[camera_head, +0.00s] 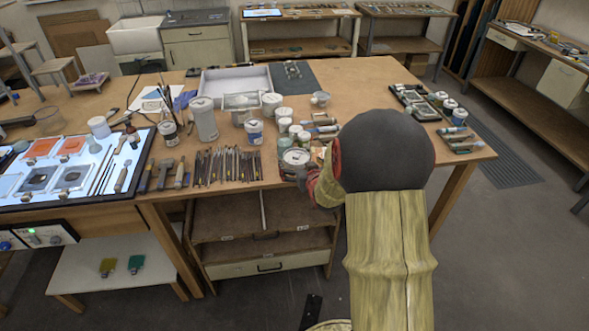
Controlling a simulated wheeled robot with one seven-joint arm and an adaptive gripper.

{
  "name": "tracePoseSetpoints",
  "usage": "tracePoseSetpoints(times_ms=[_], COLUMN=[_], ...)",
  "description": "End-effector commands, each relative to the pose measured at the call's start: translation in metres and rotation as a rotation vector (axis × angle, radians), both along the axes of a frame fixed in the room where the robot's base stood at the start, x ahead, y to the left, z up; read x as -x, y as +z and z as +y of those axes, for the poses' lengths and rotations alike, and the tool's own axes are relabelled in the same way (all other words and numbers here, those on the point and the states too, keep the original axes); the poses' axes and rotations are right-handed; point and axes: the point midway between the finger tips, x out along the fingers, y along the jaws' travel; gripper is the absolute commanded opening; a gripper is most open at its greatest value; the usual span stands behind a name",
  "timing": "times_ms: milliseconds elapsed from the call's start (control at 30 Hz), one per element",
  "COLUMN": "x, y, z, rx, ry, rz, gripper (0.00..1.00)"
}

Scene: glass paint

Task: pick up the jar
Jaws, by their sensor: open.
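Several jars with pale lids stand on the wooden table, so I cannot tell from the picture alone which one is the jar meant. The nearest jar (296,157) stands at the table's front edge, with a round pale lid. My gripper (304,174) is open at this jar's front right side. Its dark and red parts overlap the jar's lower right, and my arm hides much of the gripper. I cannot tell whether the fingers touch the jar.
Small jars (284,125) and tubes (322,124) crowd close behind. A tall grey canister (204,119) and a row of brushes (228,165) are to the left. A light panel (90,192) with glass pieces lies further left. A tray of bottles (412,94) is at right.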

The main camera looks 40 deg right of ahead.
Motion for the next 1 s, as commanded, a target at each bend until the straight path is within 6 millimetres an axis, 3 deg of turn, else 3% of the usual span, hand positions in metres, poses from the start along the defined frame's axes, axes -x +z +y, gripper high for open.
tracePoseSetpoints(times_ms=[433, 733, 1000], x=[-0.044, -0.047, -0.046], y=[-0.024, -0.024, -0.024], z=[-0.019, -0.021, -0.021], rx=[0.0, 0.0, 0.0], ry=[0.0, 0.0, -0.001], rz=[0.001, 0.001, 0.001], gripper=[0.92, 0.92, 0.77])
